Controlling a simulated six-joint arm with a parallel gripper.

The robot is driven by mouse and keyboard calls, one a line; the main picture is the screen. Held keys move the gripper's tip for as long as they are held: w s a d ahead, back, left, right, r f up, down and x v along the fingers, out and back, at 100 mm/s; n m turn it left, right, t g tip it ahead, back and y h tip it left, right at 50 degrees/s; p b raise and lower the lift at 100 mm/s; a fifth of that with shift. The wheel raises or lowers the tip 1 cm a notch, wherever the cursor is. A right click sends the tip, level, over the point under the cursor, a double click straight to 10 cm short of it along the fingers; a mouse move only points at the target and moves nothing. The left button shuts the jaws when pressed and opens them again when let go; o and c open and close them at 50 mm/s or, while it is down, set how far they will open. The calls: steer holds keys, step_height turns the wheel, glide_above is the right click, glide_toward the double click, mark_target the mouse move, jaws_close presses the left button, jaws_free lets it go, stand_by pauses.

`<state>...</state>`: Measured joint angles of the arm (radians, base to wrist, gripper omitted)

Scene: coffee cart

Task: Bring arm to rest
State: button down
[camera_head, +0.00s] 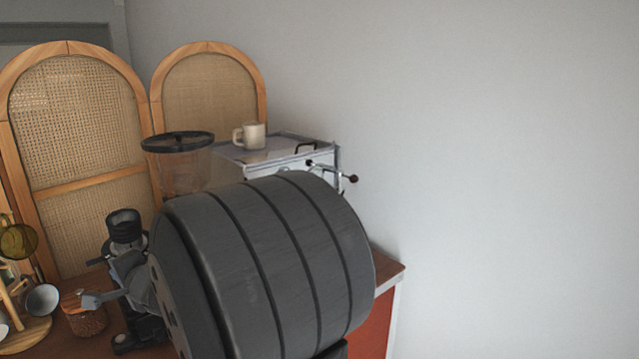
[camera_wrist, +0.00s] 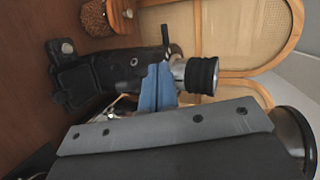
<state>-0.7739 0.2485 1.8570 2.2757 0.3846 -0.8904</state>
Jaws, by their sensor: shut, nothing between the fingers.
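My gripper (camera_wrist: 158,90) shows in the wrist view as blue-grey fingers above a grey plate, shut with nothing between them. The fingers overlap a black stand (camera_wrist: 130,66) in the picture; I cannot tell whether they touch it. Beside them is a black ribbed collar (camera_wrist: 202,76) on a silver part.
A jar of brown granules (camera_head: 88,322) stands left of the stand. A rack with cups (camera_head: 41,300) is at the far left. A white mug (camera_head: 254,136) sits on the coffee machine (camera_head: 285,152); a grinder hopper (camera_head: 178,165) is beside it. Rattan screens (camera_head: 75,120) stand behind. Bare wall is right.

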steer(key=shift+s+d+r+t, duration=0.2)
steer(key=shift+s+d+t, duration=0.1)
steer(key=shift+s+d, duration=0.15)
stand_by(0.5)
stand_by(1.4)
steer(key=x, duration=0.9)
steer(key=shift+f, duration=0.2)
steer(key=shift+w, duration=0.1)
stand_by(1.3)
